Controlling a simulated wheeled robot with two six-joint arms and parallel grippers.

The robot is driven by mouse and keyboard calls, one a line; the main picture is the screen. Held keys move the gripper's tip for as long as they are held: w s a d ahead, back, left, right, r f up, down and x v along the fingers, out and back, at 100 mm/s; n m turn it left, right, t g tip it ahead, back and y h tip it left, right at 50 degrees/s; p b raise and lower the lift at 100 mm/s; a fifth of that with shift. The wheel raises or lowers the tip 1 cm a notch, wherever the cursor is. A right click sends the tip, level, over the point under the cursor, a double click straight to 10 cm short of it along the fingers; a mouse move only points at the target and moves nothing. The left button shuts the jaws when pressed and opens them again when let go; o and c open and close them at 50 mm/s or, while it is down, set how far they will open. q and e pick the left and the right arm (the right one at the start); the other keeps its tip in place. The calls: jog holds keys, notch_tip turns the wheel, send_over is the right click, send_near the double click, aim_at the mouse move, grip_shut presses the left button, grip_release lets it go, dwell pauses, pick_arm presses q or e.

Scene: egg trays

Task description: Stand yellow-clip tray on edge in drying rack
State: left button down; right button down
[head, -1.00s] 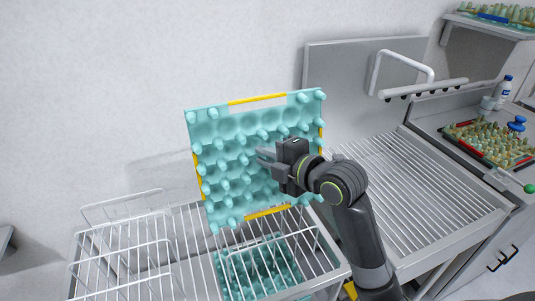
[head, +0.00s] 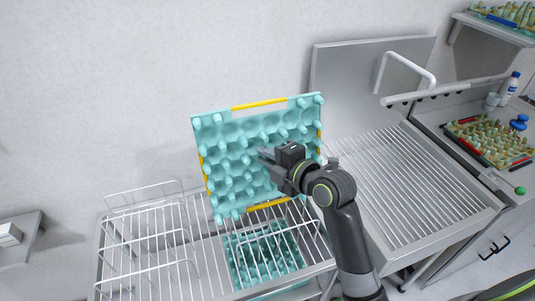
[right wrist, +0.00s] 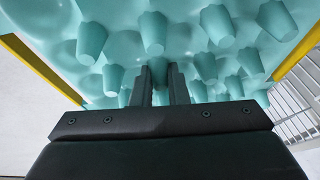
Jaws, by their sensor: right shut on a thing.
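The yellow-clip tray (head: 232,125) is a turquoise egg tray with yellow clips on its edges. It is held nearly upright above the drying rack. My right gripper (head: 267,157) is shut on it near its middle. In the right wrist view the two fingers (right wrist: 159,88) pinch one of the tray's pegs, and yellow clips show at both sides. The wire drying rack (head: 130,240) stands below the tray, with upright wire dividers. Whether the tray's lower edge touches the rack wires I cannot tell. My left gripper is not in view.
Another turquoise tray (head: 243,270) lies under the rack's wires. A slatted metal drainboard (head: 400,180) is at the right. A tray with red clips (head: 467,148), a bottle (head: 509,86) and blue objects sit on the right counter. A small shelf (head: 22,250) is at the left.

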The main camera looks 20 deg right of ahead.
jog(key=b, duration=0.4)
send_over(268, 203)
jog(key=shift+w+f, duration=0.2)
jog(key=shift+f, duration=2.95)
notch_tip(268, 203, down, 12)
jog(key=b, duration=1.1)
jog(key=shift+r+b, duration=0.2)
jog(key=shift+b, duration=0.15)
jog(key=c, duration=1.3)
grip_release()
jog(key=shift+c, duration=0.2)
jog(key=p+v, duration=0.1)
jog(key=v, duration=0.7)
jog(key=shift+p, duration=0.35)
